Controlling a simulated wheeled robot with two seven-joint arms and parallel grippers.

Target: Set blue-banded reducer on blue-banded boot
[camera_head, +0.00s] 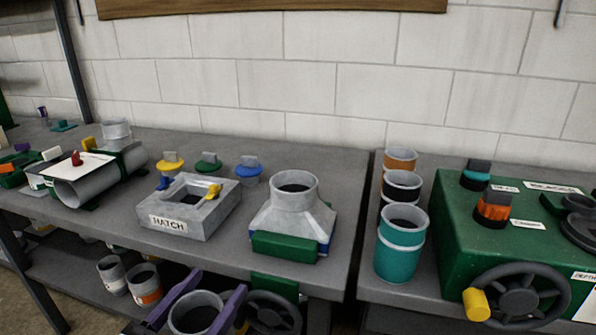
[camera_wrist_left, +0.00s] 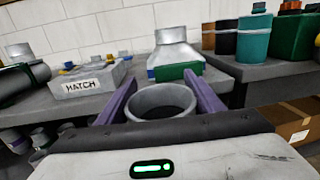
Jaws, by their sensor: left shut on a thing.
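My left gripper (camera_head: 217,283) is shut on a grey metal reducer (camera_head: 197,311), its purple fingers on either side of the round wall. The reducer's open top faces up, and no blue band shows on its visible part. It also shows in the left wrist view (camera_wrist_left: 162,101). The boot (camera_head: 293,218), a grey flared piece with a round open collar, stands on the bench near its front edge. A blue band (camera_head: 325,247) shows low on it, behind a green block (camera_head: 285,247). The held reducer is in front of the bench, left of the boot and apart from it. My right gripper is not in view.
The HATCH box (camera_head: 190,222) is left of the boot, with yellow, green and blue knobbed plugs behind it. Right, across a gap, are banded cans (camera_head: 402,248) and a green machine (camera_head: 460,225) with a handwheel. Several collars (camera_head: 145,284) stand on the lower shelf.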

